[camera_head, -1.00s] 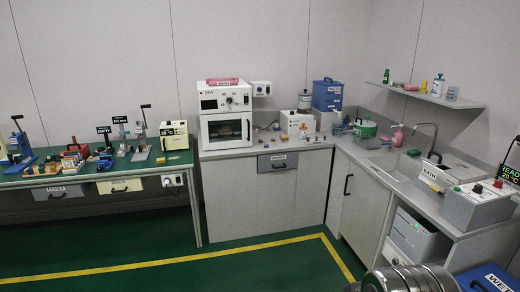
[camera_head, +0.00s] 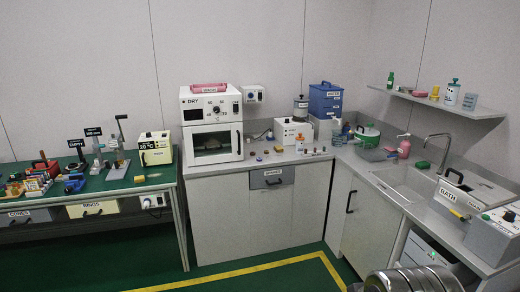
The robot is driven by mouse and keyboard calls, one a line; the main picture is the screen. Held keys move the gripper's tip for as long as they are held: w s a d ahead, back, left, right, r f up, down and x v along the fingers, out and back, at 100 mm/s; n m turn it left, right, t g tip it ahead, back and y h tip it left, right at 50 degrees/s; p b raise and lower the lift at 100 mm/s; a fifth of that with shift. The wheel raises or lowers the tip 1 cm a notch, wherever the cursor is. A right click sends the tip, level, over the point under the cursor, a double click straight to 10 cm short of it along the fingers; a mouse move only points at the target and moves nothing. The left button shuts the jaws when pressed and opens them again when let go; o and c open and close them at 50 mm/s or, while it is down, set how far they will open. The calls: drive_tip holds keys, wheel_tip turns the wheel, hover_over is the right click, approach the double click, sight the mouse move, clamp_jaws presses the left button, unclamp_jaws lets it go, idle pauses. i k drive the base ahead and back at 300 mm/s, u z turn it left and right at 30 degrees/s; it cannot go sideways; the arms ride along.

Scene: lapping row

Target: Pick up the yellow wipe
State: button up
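A small flat yellow piece (camera_head: 139,179) lies on the green bench top, in front of the cream 20 °C box; it is too small to tell whether it is the yellow wipe. A green and yellow block (camera_head: 422,165) lies behind the sink. A small yellow item (camera_head: 459,215) shows at the front of the bath, and another (camera_head: 435,93) is on the wall shelf. I cannot tell for sure which of these is the wipe. My gripper is not in view; only rounded metal that keeps its place in the picture, likely mine, shows at the bottom right.
The green bench (camera_head: 115,190) stands left, crowded with tools. A cream box (camera_head: 155,148) stands on its right end. The grey counter (camera_head: 225,168) holds the DRY oven (camera_head: 211,104) and turns right to the sink (camera_head: 400,186) and bath (camera_head: 452,196). The green floor in front is clear.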

sight(278, 148)
drive_tip(key=i, duration=1.35)
drive_tip(key=z, duration=0.05)
